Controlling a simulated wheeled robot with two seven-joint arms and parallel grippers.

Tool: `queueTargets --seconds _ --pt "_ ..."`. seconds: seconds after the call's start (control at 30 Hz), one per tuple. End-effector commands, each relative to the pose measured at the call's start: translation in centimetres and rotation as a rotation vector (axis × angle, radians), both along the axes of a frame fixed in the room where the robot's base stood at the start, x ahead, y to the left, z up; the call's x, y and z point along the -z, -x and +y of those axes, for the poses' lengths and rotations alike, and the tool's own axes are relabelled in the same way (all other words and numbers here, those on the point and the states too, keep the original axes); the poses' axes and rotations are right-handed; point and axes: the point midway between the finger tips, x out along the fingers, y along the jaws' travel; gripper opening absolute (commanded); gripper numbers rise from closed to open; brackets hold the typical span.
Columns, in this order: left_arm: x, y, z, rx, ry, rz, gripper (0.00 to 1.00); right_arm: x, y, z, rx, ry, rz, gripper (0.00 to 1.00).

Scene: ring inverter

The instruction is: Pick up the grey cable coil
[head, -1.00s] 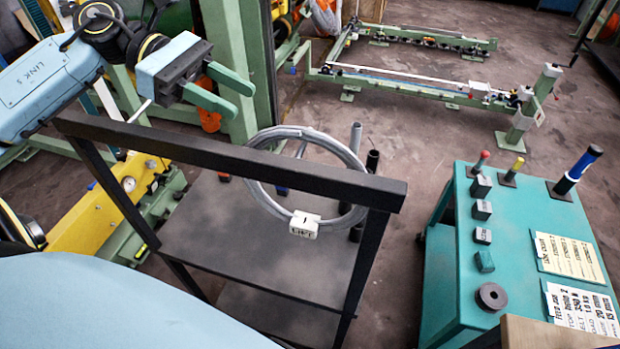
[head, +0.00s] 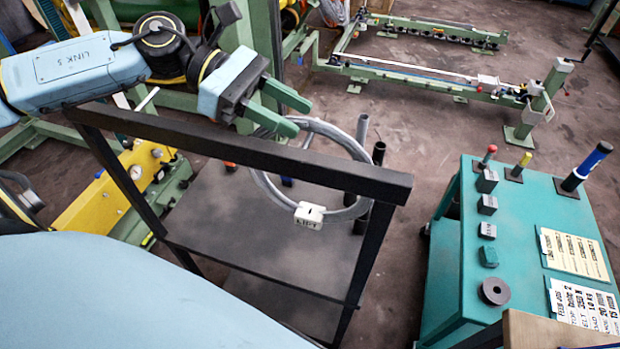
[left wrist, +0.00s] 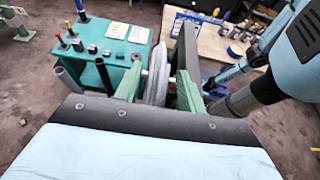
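The grey cable coil (head: 345,213) is a large ring at the black rack, partly hidden behind the rack's top bar. A white tag (head: 309,215) reading LIFT sits on its lower front. My left gripper (head: 302,117) is open, its green fingers at the coil's upper left edge. In the left wrist view the coil (left wrist: 157,75) shows between the two spread fingers of the left gripper (left wrist: 158,88), with gaps on both sides. I cannot tell whether a finger touches it.
The black rack's top bar (head: 240,150) runs under my left gripper and in front of the coil. Grey and black upright posts (head: 378,153) stand beside the coil. A teal control desk (head: 530,215) stands at the right. Open floor (head: 430,140) lies between.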

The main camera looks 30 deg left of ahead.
Motion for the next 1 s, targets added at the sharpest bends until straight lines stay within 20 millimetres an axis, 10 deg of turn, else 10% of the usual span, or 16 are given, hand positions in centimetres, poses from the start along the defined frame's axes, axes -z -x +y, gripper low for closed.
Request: queueTargets --seconds 0.67,1.0 --pt "0.9 -0.5 -2.0 0.000 -0.001 0.000 0.39 -0.7 0.2 0.1 0.000 0.000 0.005 0.54" --pt "0.9 -0.5 -2.0 0.000 -0.001 0.000 0.00 -0.7 0.2 0.1 0.001 -0.001 0.004 0.54"
